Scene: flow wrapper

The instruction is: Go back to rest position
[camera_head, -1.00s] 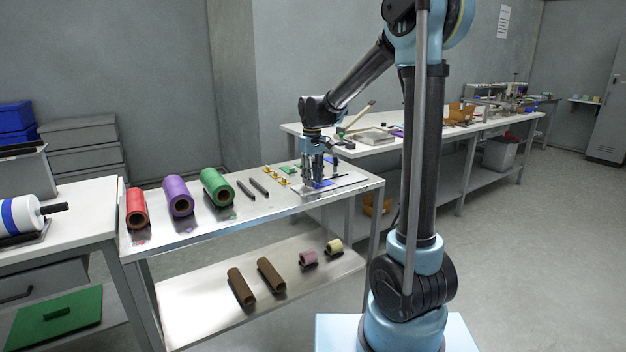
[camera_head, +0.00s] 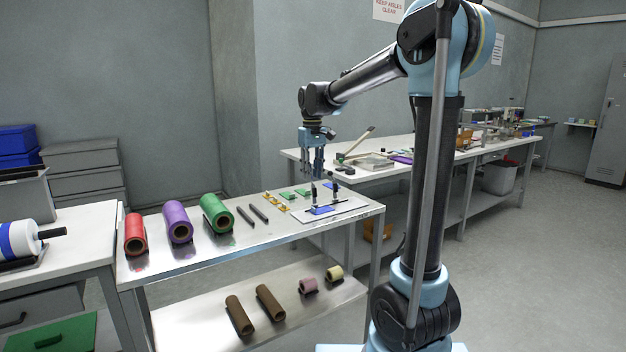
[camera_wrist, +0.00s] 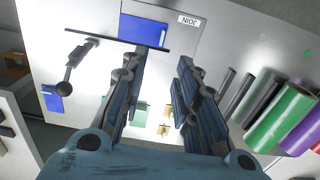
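My gripper (camera_head: 313,160) is above the right end of the metal table (camera_head: 185,245), pointing down and apart from everything on it. In the wrist view my gripper (camera_wrist: 160,75) has its two fingers spread with nothing between them. Under it on the table is a white plate (camera_head: 345,207) with a blue piece (camera_head: 321,210) and small dark upright parts. The blue piece also shows in the wrist view (camera_wrist: 144,30), beyond the fingertips.
Red (camera_head: 135,234), purple (camera_head: 178,223) and green (camera_head: 215,213) rolls lie on the table's left part, beside two dark rods (camera_head: 252,215). Brown tubes (camera_head: 239,315) lie on the lower shelf. A cluttered bench (camera_head: 400,165) stands behind. The air around my gripper is clear.

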